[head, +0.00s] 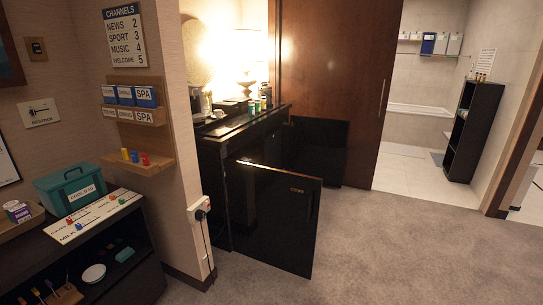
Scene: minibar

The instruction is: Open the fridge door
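The minibar cabinet (216,190) is dark and stands against the wall beyond the wall corner. A glossy black door (272,222) with a small gold label (298,190) stands out from the cabinet's front at an angle, so it looks swung open. A dark vertical strip near its right edge may be the handle. The space behind the door and the fridge inside are hidden from this view. Neither of my grippers shows in the head view, and nothing is seen touching the door.
Bottles and a lit lamp (246,66) stand on the cabinet top. A wall corner with a socket (199,209) and cable is left of the door. A shelf unit with a teal box (70,190) is at the left. Carpet (400,250) is clear right of the door.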

